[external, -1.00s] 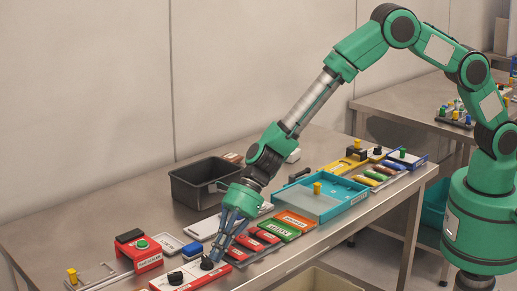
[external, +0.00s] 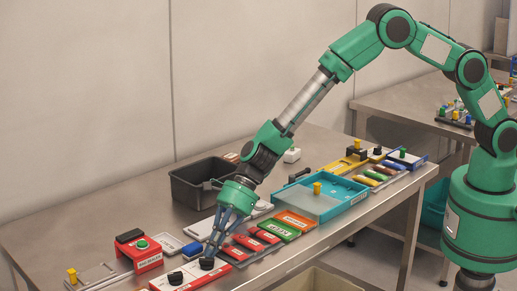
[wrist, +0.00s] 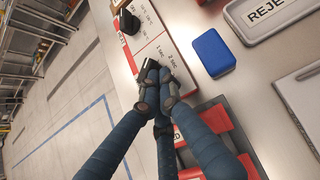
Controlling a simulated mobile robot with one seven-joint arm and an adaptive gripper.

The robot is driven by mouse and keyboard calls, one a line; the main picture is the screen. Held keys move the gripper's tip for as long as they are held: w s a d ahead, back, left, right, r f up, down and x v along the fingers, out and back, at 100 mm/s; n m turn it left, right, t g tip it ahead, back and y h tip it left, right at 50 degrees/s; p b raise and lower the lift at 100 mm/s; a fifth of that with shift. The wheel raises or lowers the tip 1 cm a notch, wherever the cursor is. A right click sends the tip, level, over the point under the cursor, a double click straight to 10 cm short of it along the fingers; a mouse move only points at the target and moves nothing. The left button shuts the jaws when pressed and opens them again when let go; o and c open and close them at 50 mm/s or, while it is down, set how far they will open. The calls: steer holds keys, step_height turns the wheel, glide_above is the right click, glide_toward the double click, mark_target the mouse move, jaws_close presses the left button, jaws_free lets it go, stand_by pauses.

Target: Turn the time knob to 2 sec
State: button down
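The red and white panel (external: 188,275) lies near the table's front edge and carries two black knobs. The time knob (external: 206,263) is on its right end in the external view, the other knob (external: 175,278) on its left. In the wrist view, "1 SEC" and "2 SEC" labels (wrist: 172,57) are printed on the panel (wrist: 150,45) beside my fingertips, and the other knob (wrist: 128,22) is farther up. My gripper (external: 210,251) points down at the time knob. Its fingertips (wrist: 156,78) are close together and hide most of that knob; whether they grip it is unclear.
A blue block (wrist: 214,52) lies beside the panel. A red button box (external: 145,255) stands to the left, and red labelled blocks (external: 252,243) lie close on the right. A dark grey bin (external: 195,185) stands behind. Bare tabletop lies at the back left.

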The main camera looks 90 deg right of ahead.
steer(key=d, duration=0.3)
steer(key=shift+d, duration=0.3)
steer(key=d+r+p, duration=0.2)
steer(key=d+r, duration=0.5)
steer(key=shift+d, duration=0.25)
steer(key=c, duration=2.5)
jaws_free()
steer(key=o, duration=0.9)
steer(key=shift+a+r, duration=0.1)
steer(key=shift+a, duration=0.1)
steer(key=shift+c, duration=0.2)
steer(key=shift+o, duration=0.5)
steer(key=a+r+n+g+p, duration=0.2)
steer(key=a+n+p, duration=0.1)
steer(key=a+n, duration=0.4)
steer(key=shift+a+r+n+g, duration=0.3)
steer(key=shift+a+g, duration=0.1)
steer(key=shift+a, duration=0.15)
steer(key=w+a+r+n+g+h+p, duration=0.1)
steer(key=a+r+n+h+p, duration=0.3)
steer(key=n, duration=1.1)
steer(key=a+g+h+p, duration=0.1)
steer(key=h+p, duration=0.1)
steer(key=h, duration=0.1)
steer(key=shift+a+r+g+p, duration=0.3)
steer(key=shift+g, duration=0.1)
